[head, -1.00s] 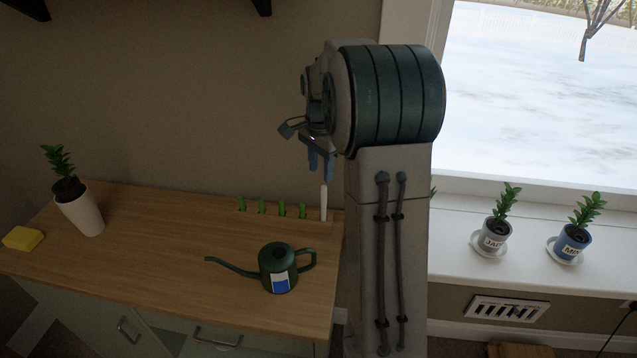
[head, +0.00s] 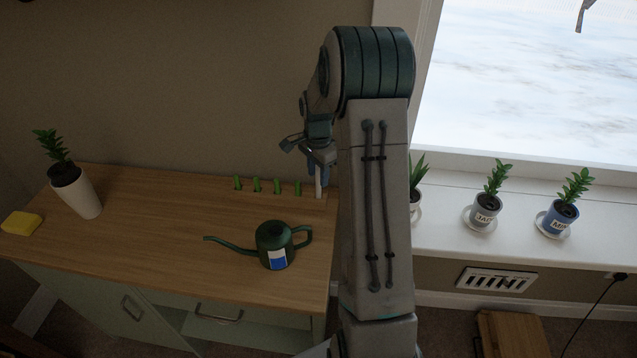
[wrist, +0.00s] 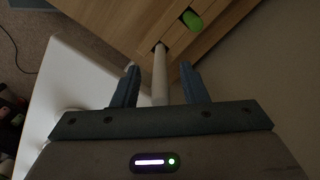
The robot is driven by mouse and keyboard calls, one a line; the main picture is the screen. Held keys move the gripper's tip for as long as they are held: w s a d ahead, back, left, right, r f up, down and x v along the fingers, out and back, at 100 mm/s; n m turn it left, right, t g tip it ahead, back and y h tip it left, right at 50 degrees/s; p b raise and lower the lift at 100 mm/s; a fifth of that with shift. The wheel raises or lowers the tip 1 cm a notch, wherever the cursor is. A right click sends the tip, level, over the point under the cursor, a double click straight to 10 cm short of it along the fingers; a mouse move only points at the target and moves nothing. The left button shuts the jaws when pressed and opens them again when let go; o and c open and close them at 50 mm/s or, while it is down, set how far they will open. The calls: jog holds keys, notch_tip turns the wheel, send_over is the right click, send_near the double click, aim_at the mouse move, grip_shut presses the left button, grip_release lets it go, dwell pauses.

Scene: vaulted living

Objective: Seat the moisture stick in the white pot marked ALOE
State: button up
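The white stick (head: 319,190) stands upright at the right end of a row of green pegs on the wooden cabinet top. In the wrist view it (wrist: 159,82) rises from a slot between my two blue fingers. My gripper (head: 317,174) is low over the stick. Its fingers (wrist: 160,70) are open, one each side of the stick, with gaps showing. A whitish pot (head: 415,203) with a spiky plant is partly hidden behind my arm on the windowsill; no label on it can be read.
Several green pegs (head: 257,186) stand left of the stick. A green watering can (head: 275,246) stands in front. A white planter (head: 80,198) and a yellow sponge (head: 21,222) are at left. Grey (head: 485,212) and blue (head: 559,220) labelled pots stand on the sill at right.

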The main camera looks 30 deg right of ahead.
jog(key=shift+f, duration=1.15)
grip_shut()
